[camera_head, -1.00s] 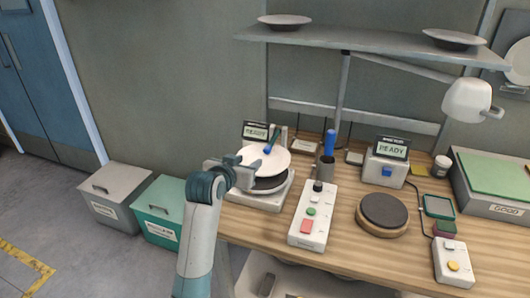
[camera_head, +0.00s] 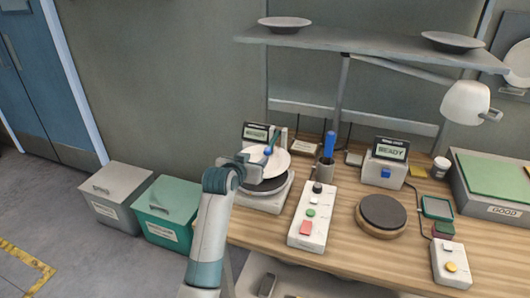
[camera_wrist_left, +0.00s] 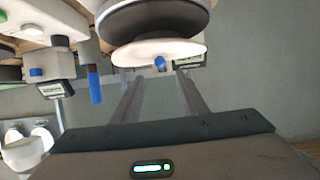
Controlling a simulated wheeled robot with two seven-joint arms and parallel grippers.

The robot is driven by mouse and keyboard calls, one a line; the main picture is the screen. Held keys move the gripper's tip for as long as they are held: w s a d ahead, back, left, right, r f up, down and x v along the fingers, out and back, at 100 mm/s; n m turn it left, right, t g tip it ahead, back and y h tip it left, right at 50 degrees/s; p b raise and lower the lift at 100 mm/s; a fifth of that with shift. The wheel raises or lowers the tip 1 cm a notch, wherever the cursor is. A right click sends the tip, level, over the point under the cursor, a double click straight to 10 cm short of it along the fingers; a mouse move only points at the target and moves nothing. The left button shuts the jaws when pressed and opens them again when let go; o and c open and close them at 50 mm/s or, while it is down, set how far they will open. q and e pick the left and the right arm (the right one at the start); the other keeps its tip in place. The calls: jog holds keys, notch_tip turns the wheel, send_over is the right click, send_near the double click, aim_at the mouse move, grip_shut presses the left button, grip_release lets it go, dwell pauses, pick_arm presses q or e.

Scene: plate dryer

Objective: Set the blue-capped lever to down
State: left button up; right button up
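The blue-capped lever (camera_head: 268,151) is at the plate dryer (camera_head: 262,202) at the table's left end. Its blue cap shows over a white plate-like disc (camera_head: 277,162), with a dark rod slanting up to the right. In the left wrist view the blue cap (camera_wrist_left: 160,63) lies just beyond the fingertips, roughly midway between them, in front of the white disc. My left gripper (camera_wrist_left: 160,82) has its two fingers spread and empty. In the head view the left gripper (camera_head: 250,161) is beside the disc, close to the cap; its fingertips are hard to make out. My right gripper is not seen.
A small READY display (camera_head: 256,133) stands behind the dryer. A cup with a blue-handled tool (camera_head: 329,145) and a white button box (camera_head: 312,218) are to the right. A shelf (camera_head: 370,42) hangs above. Bins (camera_head: 165,210) stand on the floor to the left.

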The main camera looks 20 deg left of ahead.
aim_at(266, 152)
pick_arm(q)
jog(key=p+x, duration=0.1)
jog(key=x, duration=0.7)
jog(key=shift+w+f+p, duration=0.1)
jog(key=shift+w+p, duration=0.2)
jog(key=shift+w, duration=0.1)
jog(key=shift+x, duration=1.05)
grip_shut()
